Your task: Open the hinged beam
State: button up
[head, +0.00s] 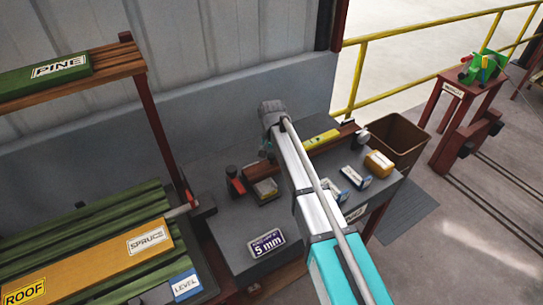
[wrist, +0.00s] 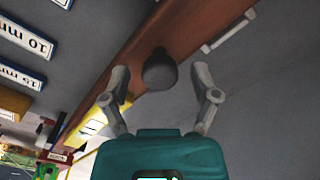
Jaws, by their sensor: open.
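A long reddish-brown beam (wrist: 195,28) crosses the wrist view diagonally, seen from close up. A dark grey rounded knob (wrist: 159,70) shows at its edge. My gripper (wrist: 161,80) is open, with one finger on each side of the knob in this view and a visible gap to each. I cannot tell the depth between the fingertips and the knob. In the head view my arm reaches over the grey bench and mostly hides the gripper. A brown bar with a yellow strip (head: 320,138) lies behind the arm; its hinge cannot be made out.
The bench carries a 5 mm sign (head: 267,244), small boxes and an orange-yellow block (head: 379,163). A brown bin (head: 398,137) stands beyond it. A rack with green bars and a spruce-labelled beam (head: 100,262) is at left. Open floor lies at right.

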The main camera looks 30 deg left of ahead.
jog(key=shift+c, duration=0.3)
grip_shut()
jog(key=shift+r, duration=0.15)
